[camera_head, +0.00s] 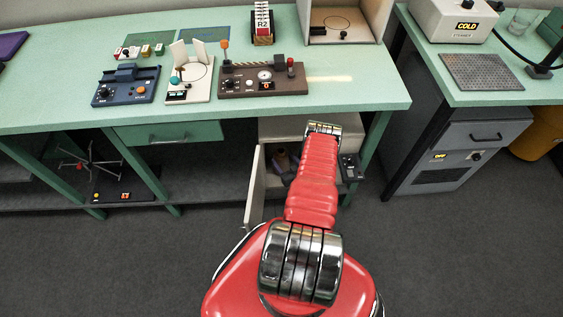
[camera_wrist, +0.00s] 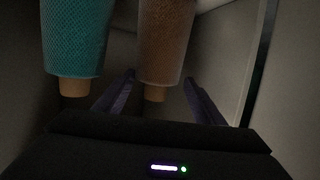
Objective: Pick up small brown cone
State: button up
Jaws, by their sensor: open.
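A brown cone (camera_wrist: 165,40) with a tan core end hangs into the top middle of the wrist view. My gripper (camera_wrist: 160,77) is open, with one dark finger on each side of the cone's lower end. I cannot tell if either finger touches it. A teal cone (camera_wrist: 75,38) stands just left of it, outside the left finger. In the head view my arm reaches into the open cabinet (camera_head: 255,190) under the green bench, and my gripper is hidden there. Dim cones (camera_head: 283,162) show inside the cabinet.
Pale cabinet walls (camera_wrist: 228,50) stand close on the right in the wrist view. The green bench (camera_head: 370,95) with several devices is above the arm. A grey cabinet (camera_head: 455,150) stands to the right. The floor (camera_head: 130,270) in front is clear.

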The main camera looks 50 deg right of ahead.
jog(key=shift+x, duration=1.45)
jog(key=shift+f+x, duration=0.2)
jog(key=shift+x, duration=2.35)
jog(key=shift+s+d, duration=0.1)
jog(key=shift+d, duration=0.1)
jog(key=shift+c, duration=0.5)
jog(key=c, duration=0.9)
jog(key=shift+r, duration=0.15)
